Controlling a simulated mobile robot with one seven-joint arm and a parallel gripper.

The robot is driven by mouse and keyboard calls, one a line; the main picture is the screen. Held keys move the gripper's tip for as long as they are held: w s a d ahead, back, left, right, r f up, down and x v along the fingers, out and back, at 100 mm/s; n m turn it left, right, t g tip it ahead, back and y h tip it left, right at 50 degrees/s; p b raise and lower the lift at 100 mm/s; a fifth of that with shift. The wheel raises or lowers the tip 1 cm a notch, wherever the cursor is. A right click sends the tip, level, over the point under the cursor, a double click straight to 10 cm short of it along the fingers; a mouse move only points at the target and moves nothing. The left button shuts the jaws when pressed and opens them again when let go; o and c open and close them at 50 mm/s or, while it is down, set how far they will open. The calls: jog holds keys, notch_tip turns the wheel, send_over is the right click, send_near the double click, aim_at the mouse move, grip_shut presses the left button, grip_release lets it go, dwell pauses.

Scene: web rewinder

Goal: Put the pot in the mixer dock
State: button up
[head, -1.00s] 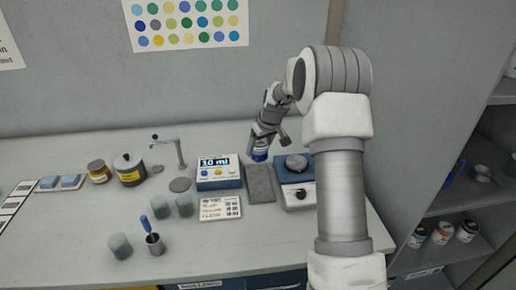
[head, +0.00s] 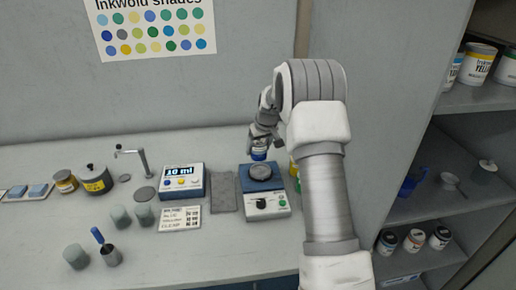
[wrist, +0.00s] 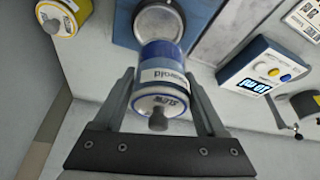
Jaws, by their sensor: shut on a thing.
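The pot (head: 259,155) is a small blue can with a white label band and a grey lid with a knob. It also shows in the wrist view (wrist: 162,75), between the fingers. My gripper (head: 262,145) is shut on it; its fingers flank the can in the wrist view (wrist: 160,95). The mixer dock (head: 261,172) is a round grey seat on a blue-topped box with a dark knob and a green button. The pot is over the dock's back part; I cannot tell whether they touch. In the wrist view, the pot partly covers the dock (wrist: 158,20).
A yellow-labelled pot (wrist: 65,15) stands close beside the mixer, partly hidden by my arm in the head view. A dispenser with a display (head: 183,181) and a grey mat (head: 223,192) lie left of the mixer. Shelves with cans (head: 414,240) stand at right.

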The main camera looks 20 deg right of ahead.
jog(key=shift+d+f, duration=0.1)
jog(key=shift+d, duration=0.25)
jog(key=shift+f+b, duration=1.8)
jog(key=shift+f, duration=1.2)
jog(key=shift+f+b, duration=0.3)
jog(key=shift+f, duration=0.05)
jog(key=o, duration=1.5)
jog(key=shift+r, duration=0.1)
jog(key=shift+r+p, duration=2.9)
jog(key=shift+r, duration=2.5)
